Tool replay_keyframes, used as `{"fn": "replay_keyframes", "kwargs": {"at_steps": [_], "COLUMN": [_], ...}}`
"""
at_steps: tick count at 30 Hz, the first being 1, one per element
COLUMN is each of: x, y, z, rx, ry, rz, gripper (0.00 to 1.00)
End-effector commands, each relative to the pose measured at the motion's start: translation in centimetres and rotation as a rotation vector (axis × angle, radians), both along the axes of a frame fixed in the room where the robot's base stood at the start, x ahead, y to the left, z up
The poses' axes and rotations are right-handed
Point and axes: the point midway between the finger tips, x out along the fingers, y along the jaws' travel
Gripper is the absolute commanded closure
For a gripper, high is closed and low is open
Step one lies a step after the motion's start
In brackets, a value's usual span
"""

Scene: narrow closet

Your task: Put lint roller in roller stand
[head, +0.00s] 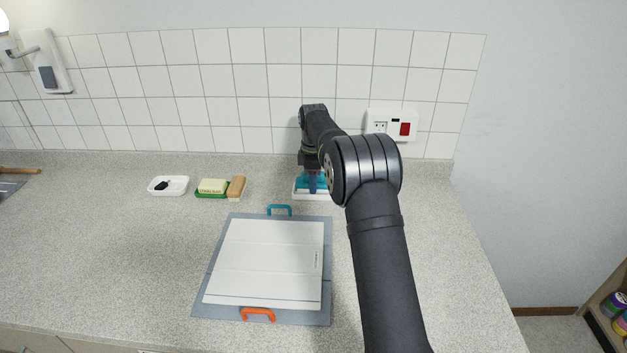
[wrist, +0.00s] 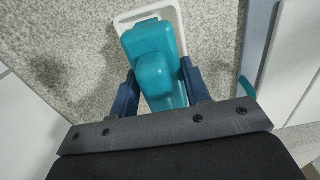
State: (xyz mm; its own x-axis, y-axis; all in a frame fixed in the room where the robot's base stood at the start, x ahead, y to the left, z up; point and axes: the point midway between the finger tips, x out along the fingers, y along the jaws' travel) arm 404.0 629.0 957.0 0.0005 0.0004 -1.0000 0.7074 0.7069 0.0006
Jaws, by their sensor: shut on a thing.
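The teal lint roller (wrist: 155,65) is between the two blue fingers of my gripper (wrist: 160,92) in the wrist view. My gripper is shut on it. In the head view, my gripper (head: 312,183) is low over the counter near the backsplash, with teal (head: 301,183) showing beside the fingers. A white rim (wrist: 178,32), which looks like the roller stand, curves around the roller's far end. The white stand (head: 299,195) also shows under the gripper in the head view. I cannot tell whether the roller rests in it or hangs just above. The roller's underside is hidden.
A white board (head: 265,262) on a grey mat, with a teal handle (head: 279,209) and an orange handle (head: 258,314), lies in front. A soap (head: 212,186), a wooden brush (head: 236,187) and a white dish (head: 168,191) stand left. The tiled wall is close behind.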

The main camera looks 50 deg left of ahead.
Motion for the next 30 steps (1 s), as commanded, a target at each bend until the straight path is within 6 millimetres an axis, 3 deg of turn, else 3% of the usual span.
{"fn": "replay_keyframes", "kwargs": {"at_steps": [2,3,6,17,20,30], "x": [0.0,0.0,0.0,0.0,0.0,0.0], "y": [0.0,0.0,0.0,0.0,0.0,0.1], "z": [-0.3,-0.3,-0.3,0.3,1.6,8.7], "rx": [-0.001,-0.001,-0.001,0.001,0.001,0.003], "ry": [0.001,0.001,0.001,-0.001,-0.001,-0.001], "rz": [0.000,0.000,0.000,0.000,0.000,0.000], "gripper": [0.78,0.53,0.35,0.35,0.35,0.35]}}
